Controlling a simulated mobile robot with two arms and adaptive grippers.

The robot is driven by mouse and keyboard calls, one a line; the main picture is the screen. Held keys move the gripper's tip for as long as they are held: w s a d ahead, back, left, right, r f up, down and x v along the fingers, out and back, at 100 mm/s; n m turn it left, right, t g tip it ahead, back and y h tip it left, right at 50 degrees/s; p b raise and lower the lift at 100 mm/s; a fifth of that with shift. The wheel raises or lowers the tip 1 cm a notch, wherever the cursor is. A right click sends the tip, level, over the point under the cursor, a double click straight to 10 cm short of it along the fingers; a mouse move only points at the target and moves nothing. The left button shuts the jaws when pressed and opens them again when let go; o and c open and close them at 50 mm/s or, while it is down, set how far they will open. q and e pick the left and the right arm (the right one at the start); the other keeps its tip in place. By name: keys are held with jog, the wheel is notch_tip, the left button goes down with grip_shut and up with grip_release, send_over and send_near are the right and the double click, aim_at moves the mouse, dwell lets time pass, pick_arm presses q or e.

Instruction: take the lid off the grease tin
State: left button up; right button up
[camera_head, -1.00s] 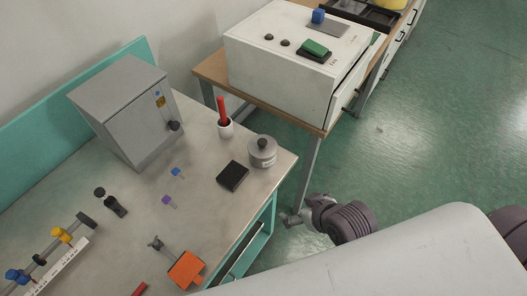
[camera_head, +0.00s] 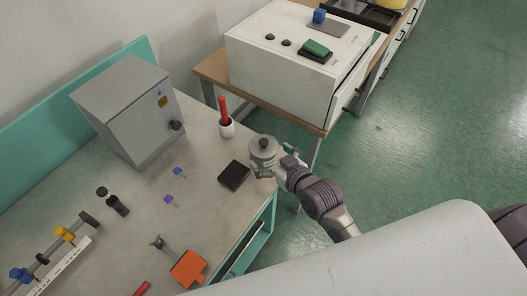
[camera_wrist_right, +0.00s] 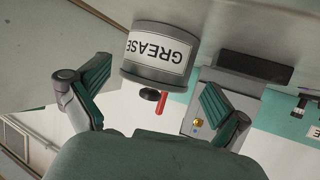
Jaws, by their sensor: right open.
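The grease tin (camera_head: 263,158) is a grey metal can near the right corner of the grey workbench. Its lid (camera_head: 259,145) with a dark round knob sits on top. In the right wrist view the tin (camera_wrist_right: 158,45) appears upside down with its white GREASE label, the lid (camera_wrist_right: 152,75) at its lower end. My right gripper (camera_head: 277,163) is open, beside the tin on its near right side. In the right wrist view its two fingers (camera_wrist_right: 156,82) stand apart on either side of the lid region, with nothing clamped. My left gripper is out of view.
A black block (camera_head: 234,176) lies left of the tin. A white cup (camera_head: 226,128) with a red stick stands behind it. A grey cabinet (camera_head: 128,108) and a white machine (camera_head: 290,75) stand farther back. An orange piece (camera_head: 188,268) lies near the front edge.

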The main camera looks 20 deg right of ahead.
aim_at(261, 148)
jog(key=shift+p+x, duration=0.5)
jog(key=shift+x, duration=2.55)
jog(key=shift+s+d, duration=0.1)
jog(key=shift+d, duration=0.1)
jog(key=c, duration=1.4)
